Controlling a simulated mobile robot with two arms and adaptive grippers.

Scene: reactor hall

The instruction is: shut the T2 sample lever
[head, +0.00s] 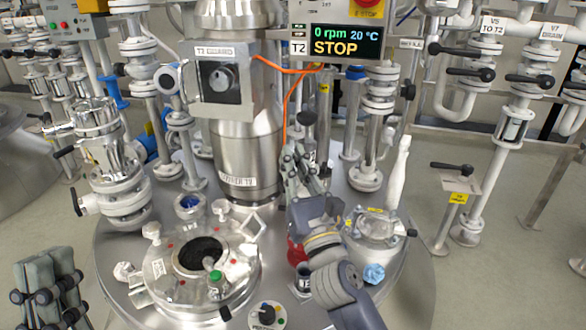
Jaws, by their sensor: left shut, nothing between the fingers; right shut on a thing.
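My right gripper (299,158) reaches up over the vessel lid from the lower right. Its fingers are closed around a handle, and the handle's dark rounded end (307,118) shows just above the fingertips. The rest of the handle is hidden by the fingers. I cannot read a sample label on it, so I cannot tell for sure whether it is the T2 sample lever. A T2 display (335,40) above reads STOP and 0 rpm. My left gripper (47,262) is shut and empty at the lower left edge, away from the fittings.
The tall steel column (248,150) and orange cables stand close to my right gripper. A black lever (452,167) tops a yellow-tagged post at right.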

